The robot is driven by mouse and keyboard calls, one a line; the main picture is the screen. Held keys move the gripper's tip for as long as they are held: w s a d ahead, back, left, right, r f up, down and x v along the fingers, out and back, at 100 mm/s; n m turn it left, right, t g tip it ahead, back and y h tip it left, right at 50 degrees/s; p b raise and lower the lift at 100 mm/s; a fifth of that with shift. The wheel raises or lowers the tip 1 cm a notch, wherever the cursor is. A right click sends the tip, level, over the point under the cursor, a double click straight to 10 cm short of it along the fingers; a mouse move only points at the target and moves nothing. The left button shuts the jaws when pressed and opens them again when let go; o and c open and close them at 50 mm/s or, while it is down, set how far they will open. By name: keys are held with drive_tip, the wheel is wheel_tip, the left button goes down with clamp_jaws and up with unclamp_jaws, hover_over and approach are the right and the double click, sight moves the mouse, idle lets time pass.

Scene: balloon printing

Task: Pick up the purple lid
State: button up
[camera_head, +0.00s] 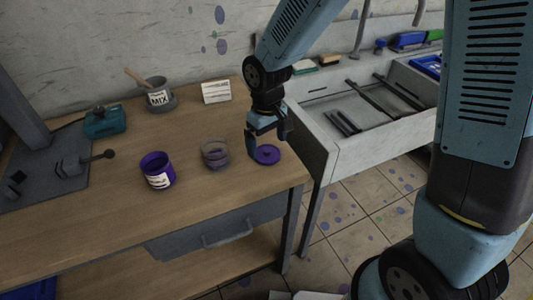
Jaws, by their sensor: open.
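The purple lid (267,155) is a small round disc with a knob, lying flat on the wooden table near its right end. My gripper (264,138) is just above and behind the lid, pointing down. It is open and its fingers look empty. One finger hangs down to the left of the lid. I cannot tell from this view whether a finger touches the lid.
A clear cup (215,153) stands close left of the lid. A purple jar (157,170) stands farther left on the table (110,230). A grey pot (159,97), a white card (216,91) and a teal container (104,122) are behind. A sink (345,150) adjoins at right.

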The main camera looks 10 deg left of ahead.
sight(267, 153)
drive_tip(key=shift+f, duration=1.45)
drive_tip(key=c, duration=0.8)
drive_tip(key=shift+r, duration=0.15)
